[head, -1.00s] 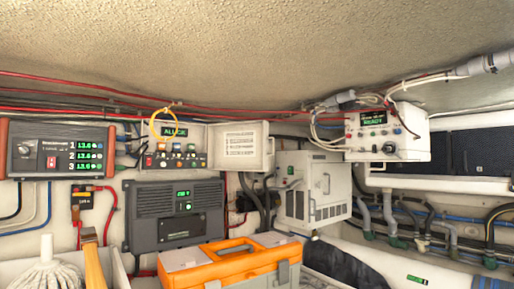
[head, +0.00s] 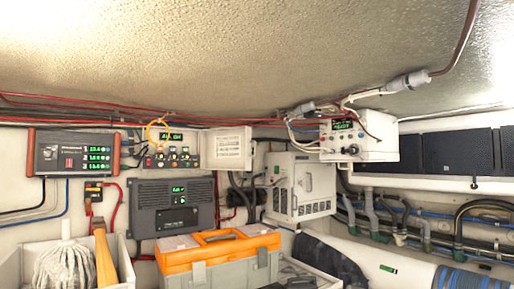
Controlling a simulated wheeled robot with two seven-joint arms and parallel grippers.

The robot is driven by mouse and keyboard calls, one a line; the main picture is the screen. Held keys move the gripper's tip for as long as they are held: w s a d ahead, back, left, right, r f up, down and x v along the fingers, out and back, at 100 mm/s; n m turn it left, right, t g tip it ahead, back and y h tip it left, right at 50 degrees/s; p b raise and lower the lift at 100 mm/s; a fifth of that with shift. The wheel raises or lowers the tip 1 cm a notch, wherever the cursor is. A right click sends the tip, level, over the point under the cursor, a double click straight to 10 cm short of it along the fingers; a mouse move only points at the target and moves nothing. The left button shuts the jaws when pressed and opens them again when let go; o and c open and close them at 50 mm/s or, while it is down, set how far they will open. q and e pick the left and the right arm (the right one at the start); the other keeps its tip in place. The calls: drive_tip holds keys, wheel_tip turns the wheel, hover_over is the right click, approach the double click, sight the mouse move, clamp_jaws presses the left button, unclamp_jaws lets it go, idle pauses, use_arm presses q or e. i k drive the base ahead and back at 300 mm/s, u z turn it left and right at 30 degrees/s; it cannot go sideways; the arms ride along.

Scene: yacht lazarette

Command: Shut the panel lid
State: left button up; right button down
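The switch panel (head: 172,150) is on the back wall, left of the middle, with a lit green display on top and rows of knobs and coloured buttons. Its pale lid (head: 227,149) stands open, swung out to the right side of the panel, with a printed label on the face toward me. A yellow cable loop (head: 157,131) hangs in front of the panel's upper left part. Neither of my grippers is in view.
A red-ended meter box (head: 73,152) hangs left of the panel, a dark charger unit (head: 173,205) below it. An orange-lidded toolbox (head: 218,248) and a mop (head: 66,268) stand in front. A white cabinet (head: 300,186) and a control box (head: 359,140) are to the right.

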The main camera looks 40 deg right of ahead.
sight(229, 149)
drive_tip(key=u, duration=0.1)
drive_tip(key=i, duration=1.2)
drive_tip(key=z, duration=0.75)
